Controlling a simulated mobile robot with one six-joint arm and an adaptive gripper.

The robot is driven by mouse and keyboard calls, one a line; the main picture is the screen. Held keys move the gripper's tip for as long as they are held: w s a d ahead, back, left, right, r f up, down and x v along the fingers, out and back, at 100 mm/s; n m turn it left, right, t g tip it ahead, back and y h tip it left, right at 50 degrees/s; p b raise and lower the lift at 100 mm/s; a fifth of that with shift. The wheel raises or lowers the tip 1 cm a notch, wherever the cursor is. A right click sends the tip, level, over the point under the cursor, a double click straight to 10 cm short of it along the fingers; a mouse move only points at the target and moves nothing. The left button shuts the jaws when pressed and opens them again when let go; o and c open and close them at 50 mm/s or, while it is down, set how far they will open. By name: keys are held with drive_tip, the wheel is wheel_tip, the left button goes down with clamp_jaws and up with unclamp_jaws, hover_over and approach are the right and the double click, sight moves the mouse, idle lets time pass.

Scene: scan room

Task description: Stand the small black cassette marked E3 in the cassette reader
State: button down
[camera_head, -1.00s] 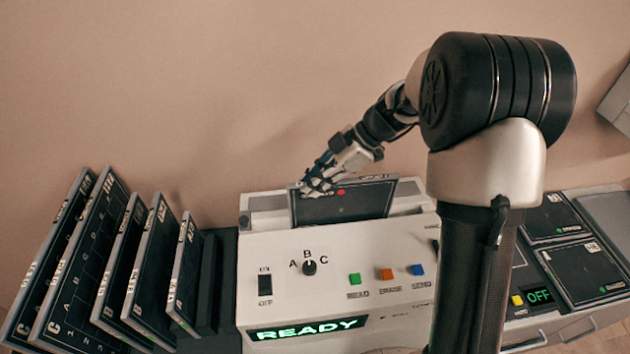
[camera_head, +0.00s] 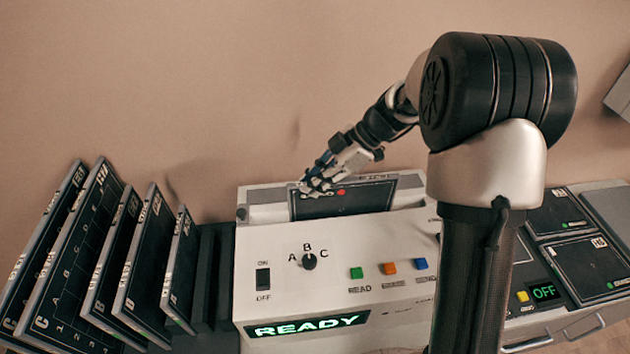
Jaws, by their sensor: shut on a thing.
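The cassette reader (camera_head: 290,235) is a white console with a slot along its back top and a green READY display (camera_head: 306,325). A small black cassette (camera_head: 365,200) with a red dot stands upright at the slot, its lower edge hidden behind the reader's front panel. My gripper (camera_head: 318,184) is shut on the cassette's top left edge. The label on its top edge is too small to read, so I cannot tell if it is E3. Whether it rests on the slot's bottom is hidden.
Several black cassettes (camera_head: 75,255) lean in a rack to the left of the reader, with an empty dark slot (camera_head: 208,280) beside it. At right, more black cassettes (camera_head: 592,266) lie flat near an OFF display (camera_head: 543,292). My arm hides the reader's right end.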

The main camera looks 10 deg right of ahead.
drive_tip(key=shift+f+b, duration=0.75)
drive_tip(key=shift+b, duration=0.05)
drive_tip(key=c, duration=1.5)
unclamp_jaws()
drive_tip(key=shift+c, duration=0.2)
drive_tip(key=shift+f, duration=0.1)
drive_tip(key=v, duration=1.2)
wheel_tip(320, 180, up, 6)
drive_tip(key=p, duration=0.3)
drive_tip(key=shift+p, duration=0.3)
